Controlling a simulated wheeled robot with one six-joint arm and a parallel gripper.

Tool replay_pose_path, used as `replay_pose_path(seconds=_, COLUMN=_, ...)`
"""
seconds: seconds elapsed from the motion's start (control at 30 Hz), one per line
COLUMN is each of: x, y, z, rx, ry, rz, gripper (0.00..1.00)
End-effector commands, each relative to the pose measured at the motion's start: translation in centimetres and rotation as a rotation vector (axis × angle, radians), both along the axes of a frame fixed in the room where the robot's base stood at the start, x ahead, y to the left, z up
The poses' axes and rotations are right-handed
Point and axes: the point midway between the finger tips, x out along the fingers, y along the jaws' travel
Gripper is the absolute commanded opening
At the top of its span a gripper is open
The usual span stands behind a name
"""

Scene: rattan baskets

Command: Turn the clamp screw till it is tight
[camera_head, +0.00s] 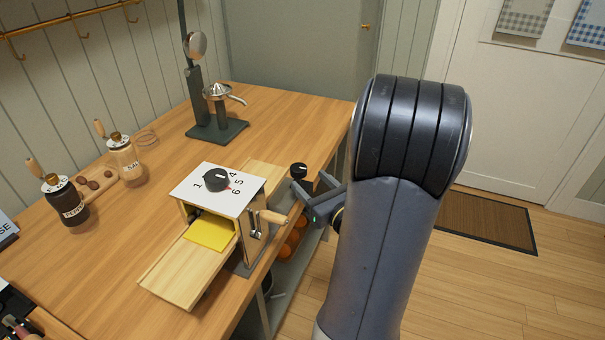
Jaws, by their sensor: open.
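A boxy machine (190,187) with a white top and a large numbered black dial (217,179) stands at the table's right edge. A yellow sheet (210,231) lies in its front opening. A metal crank with a wooden handle (272,217) is on its right side. A small black knob with a white mark (299,169), perhaps the clamp screw, shows just beyond the table edge. My gripper (306,203) is open beside and just below this knob, to the right of the machine. Whether its fingers touch or surround anything is unclear; my arm hides part of this area.
A wooden board (184,272) runs out in front of the machine. A citrus press (218,128) stands at the back. Pepper (72,208) and salt (124,158) mills stand at the left. Oranges (292,243) sit on a shelf below the edge. The table's middle back is clear.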

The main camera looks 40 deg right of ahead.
Motion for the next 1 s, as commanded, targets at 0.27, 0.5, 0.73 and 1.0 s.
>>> replay_pose_path(seconds=0.27, x=-2.5, y=0.2, z=0.0, rx=0.000, ry=0.001, rz=-0.002, gripper=0.59)
replay_pose_path(seconds=0.5, x=-2.7, y=0.3, z=0.0, rx=0.000, ry=0.001, rz=0.001, gripper=0.59)
replay_pose_path(seconds=0.73, x=-2.5, y=0.2, z=0.0, rx=0.000, ry=0.001, rz=0.001, gripper=0.59)
replay_pose_path(seconds=1.0, x=-0.1, y=0.1, z=0.0, rx=0.000, ry=0.001, rz=0.005, gripper=0.59)
